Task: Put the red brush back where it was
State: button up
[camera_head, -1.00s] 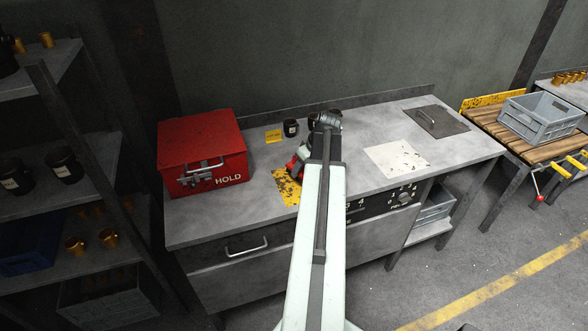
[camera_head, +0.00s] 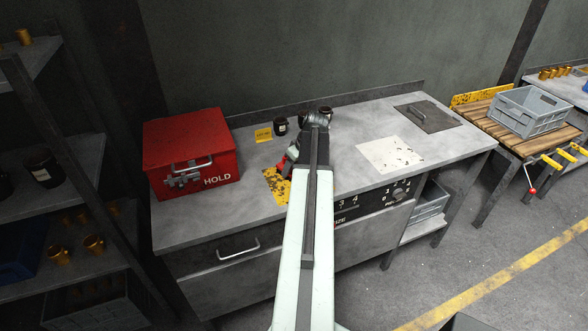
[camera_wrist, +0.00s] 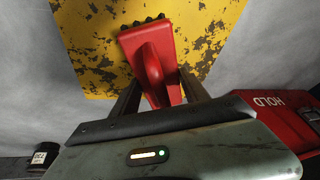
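The red brush (camera_wrist: 152,62) shows in the wrist view, its dark bristles at the far end, over a worn yellow plate (camera_wrist: 85,45). My gripper (camera_wrist: 163,92) has one finger on each side of the brush's red body and looks shut on it. I cannot tell whether the bristles touch the plate. In the head view, the yellow plate (camera_head: 271,181) lies on the grey bench, partly hidden by my arm. A bit of red (camera_head: 283,162) shows beside my wrist; the arm hides the fingertips there.
A red HOLD box (camera_head: 190,150) stands left of the plate on the bench (camera_head: 225,222). A pale worn plate (camera_head: 389,154) and a dark hatch (camera_head: 428,117) lie to the right.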

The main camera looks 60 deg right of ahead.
jog(key=shift+o, duration=1.4)
jog(key=shift+s, duration=0.1)
jog(key=shift+r, duration=0.1)
jog(key=p+v, duration=1.1)
jog(key=v, duration=0.1)
jog(key=shift+p, duration=0.3)
